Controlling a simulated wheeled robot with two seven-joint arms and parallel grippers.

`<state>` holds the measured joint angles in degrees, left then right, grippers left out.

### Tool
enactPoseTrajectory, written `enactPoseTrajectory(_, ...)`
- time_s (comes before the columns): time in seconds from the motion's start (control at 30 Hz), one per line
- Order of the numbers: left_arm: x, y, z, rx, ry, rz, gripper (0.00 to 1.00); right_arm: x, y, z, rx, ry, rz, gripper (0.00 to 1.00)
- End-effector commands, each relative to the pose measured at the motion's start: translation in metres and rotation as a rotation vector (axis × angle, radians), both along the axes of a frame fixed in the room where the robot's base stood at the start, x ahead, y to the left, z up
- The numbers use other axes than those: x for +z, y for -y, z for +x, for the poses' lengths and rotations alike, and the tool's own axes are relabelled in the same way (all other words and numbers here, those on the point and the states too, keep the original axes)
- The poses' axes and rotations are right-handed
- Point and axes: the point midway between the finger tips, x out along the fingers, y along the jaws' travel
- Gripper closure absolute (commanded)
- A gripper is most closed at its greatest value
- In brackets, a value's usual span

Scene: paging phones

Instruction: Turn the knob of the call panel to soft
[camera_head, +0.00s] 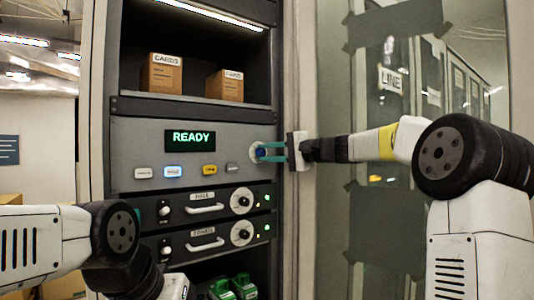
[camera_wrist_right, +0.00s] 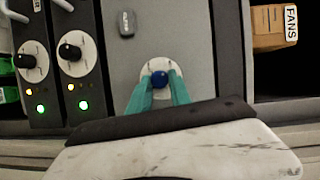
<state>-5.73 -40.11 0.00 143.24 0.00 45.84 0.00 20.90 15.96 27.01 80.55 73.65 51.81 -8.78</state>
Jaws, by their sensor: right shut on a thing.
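The grey call panel (camera_head: 225,152) has a lit green READY display (camera_head: 190,139) and a row of small buttons. Its blue knob (camera_head: 261,152) sits on a white round dial at the panel's right end. The knob also shows in the right wrist view (camera_wrist_right: 159,81), with small marks on the dial around it. My right gripper (camera_head: 266,152) reaches in from the right, its teal fingers shut on the knob from both sides. The fingers partly hide the dial, and I cannot read its marks or setting.
Below the panel are two dark units, HALL (camera_head: 205,208) and a second one (camera_head: 205,244), with handles, black knobs and green lights. Above is a shelf with two cardboard boxes, one marked CARDS (camera_head: 161,73). A glass door (camera_head: 395,120) stands at right.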

Motion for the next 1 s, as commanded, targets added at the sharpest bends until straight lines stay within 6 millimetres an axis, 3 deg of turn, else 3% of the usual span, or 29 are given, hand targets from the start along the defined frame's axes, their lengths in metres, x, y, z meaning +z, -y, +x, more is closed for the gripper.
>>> enactPoseTrajectory(0.77, 0.0000, 0.0000, 0.0000, 0.000, 0.000, 0.000, 0.00, -0.0022, 0.0009, 0.0004, -0.001, -0.066, 0.087, 1.00)
enactPoseTrajectory(0.8, 0.0000, 0.0000, 0.0000, 0.000, 0.000, 0.000, 0.00, -0.0022, 0.0009, 0.0004, -0.001, -0.066, 0.087, 0.74)
enactPoseTrajectory(0.9, 0.0000, 0.0000, 0.0000, 0.000, 0.000, 0.000, 0.00, -0.0021, 0.0007, 0.0004, -0.001, -0.066, 0.087, 0.54)
enactPoseTrajectory(1.0, 0.0000, 0.0000, 0.0000, 0.000, 0.000, 0.000, 0.00, -0.0018, 0.0006, 0.0002, -0.001, -0.065, 0.088, 0.54)
